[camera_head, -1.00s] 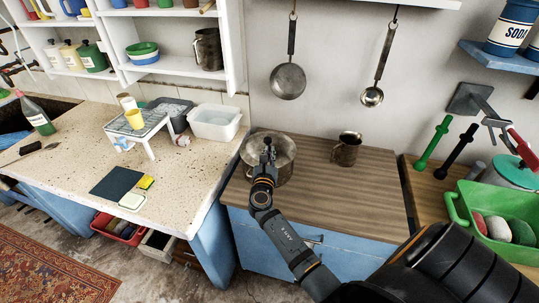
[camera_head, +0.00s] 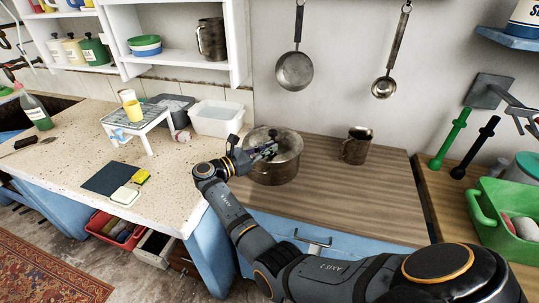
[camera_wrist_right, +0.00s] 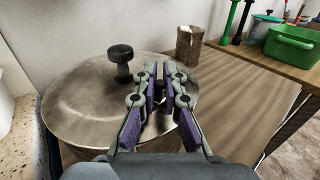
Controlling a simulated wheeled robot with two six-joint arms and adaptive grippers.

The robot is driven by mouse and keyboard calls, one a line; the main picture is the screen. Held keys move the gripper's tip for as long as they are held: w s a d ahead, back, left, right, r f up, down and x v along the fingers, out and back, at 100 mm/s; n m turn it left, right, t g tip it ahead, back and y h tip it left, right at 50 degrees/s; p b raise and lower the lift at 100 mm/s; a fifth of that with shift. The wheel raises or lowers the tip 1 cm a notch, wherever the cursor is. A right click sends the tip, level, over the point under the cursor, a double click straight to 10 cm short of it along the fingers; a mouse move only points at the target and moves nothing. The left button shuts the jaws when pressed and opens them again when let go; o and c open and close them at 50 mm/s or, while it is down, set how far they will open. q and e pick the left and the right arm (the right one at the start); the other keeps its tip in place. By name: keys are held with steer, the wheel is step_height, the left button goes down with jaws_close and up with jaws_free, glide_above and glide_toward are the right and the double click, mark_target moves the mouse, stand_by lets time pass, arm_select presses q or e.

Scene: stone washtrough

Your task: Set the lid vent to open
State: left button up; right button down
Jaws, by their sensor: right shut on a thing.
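The metal pot (camera_head: 275,175) stands on the wooden counter with its lid (camera_head: 291,149) on. The lid (camera_wrist_right: 85,105) fills the left of the right wrist view, and its dark knob (camera_wrist_right: 121,58) stands upright to the left of the fingers. My right gripper (camera_head: 268,152) reaches the lid from the left, low over its top. In the wrist view, the right gripper (camera_wrist_right: 166,72) is shut on a small dark part, the lid vent, beside the knob. The fingers hide most of the vent, so its setting cannot be read. My left gripper is out of view.
A metal mug (camera_head: 356,146) stands right of the pot. A pan (camera_head: 295,71) and a ladle (camera_head: 384,87) hang on the wall behind. A white basin (camera_head: 216,118) is at the left. The wood counter (camera_head: 350,195) in front of the mug is clear.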

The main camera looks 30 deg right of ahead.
steer(key=shift+a+m+g+b, duration=0.1)
steer(key=shift+m+g+b, duration=0.4)
steer(key=shift+g, duration=0.3)
steer(key=c, duration=1.5)
jaws_free()
steer(key=shift+o, duration=0.2)
steer(key=a, duration=1.2)
steer(key=shift+w, duration=0.15)
